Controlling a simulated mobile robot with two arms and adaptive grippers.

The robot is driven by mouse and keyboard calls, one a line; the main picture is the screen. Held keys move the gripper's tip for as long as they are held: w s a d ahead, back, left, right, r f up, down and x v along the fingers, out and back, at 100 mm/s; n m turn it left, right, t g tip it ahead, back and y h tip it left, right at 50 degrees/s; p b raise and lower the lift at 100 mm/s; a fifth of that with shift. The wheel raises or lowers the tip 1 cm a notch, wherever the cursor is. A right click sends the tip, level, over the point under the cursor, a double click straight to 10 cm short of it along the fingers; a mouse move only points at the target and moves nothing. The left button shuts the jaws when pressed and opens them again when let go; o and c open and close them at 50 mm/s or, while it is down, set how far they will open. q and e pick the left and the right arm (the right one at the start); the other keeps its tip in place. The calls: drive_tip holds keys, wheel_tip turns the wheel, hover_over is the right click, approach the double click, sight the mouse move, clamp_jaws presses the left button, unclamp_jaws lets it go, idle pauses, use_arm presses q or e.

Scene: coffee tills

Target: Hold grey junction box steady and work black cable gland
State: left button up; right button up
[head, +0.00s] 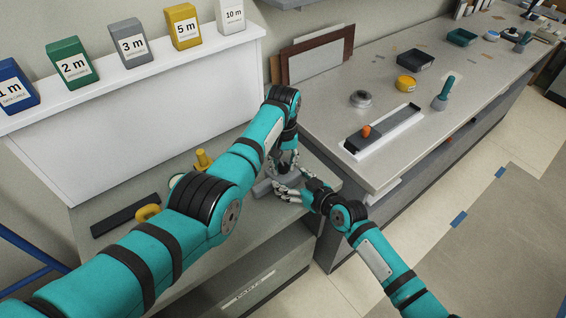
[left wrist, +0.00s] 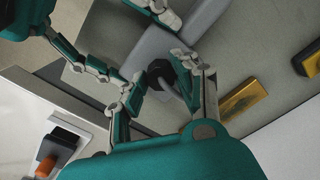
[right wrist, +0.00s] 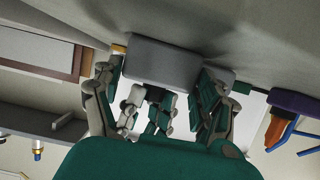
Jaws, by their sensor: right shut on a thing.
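The grey junction box (head: 262,188) sits on the low grey bench; it also shows in the left wrist view (left wrist: 152,48) and the right wrist view (right wrist: 162,62). My right gripper (head: 285,192) is shut on the box, with a finger on either side of it in the right wrist view. The black cable gland (left wrist: 160,72) shows at the box in the left wrist view. My left gripper (left wrist: 163,76) is open, its fingers on both sides of the gland with small gaps. In the head view my left gripper (head: 285,165) partly hides the box and gland.
A yellow piece (head: 203,159), a yellow ring (head: 148,212) and a black strip (head: 125,215) lie left on the bench. A white shelf (head: 130,110) with labelled boxes stands behind. The counter (head: 340,105) at right carries a tray with an orange piece (head: 366,131) and several other things.

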use_arm(q)
drive_tip(key=shift+a, duration=0.1)
clamp_jaws()
use_arm(e)
drive_tip(key=shift+d, duration=0.1)
use_arm(q)
drive_tip(key=shift+m, duration=0.7)
drive_tip(key=shift+o, duration=2)
unclamp_jaws()
drive_tip(key=shift+m, duration=0.4)
drive_tip(key=o, duration=0.5)
drive_tip(key=shift+c, duration=0.2)
wheel_tip(320, 180, up, 12)
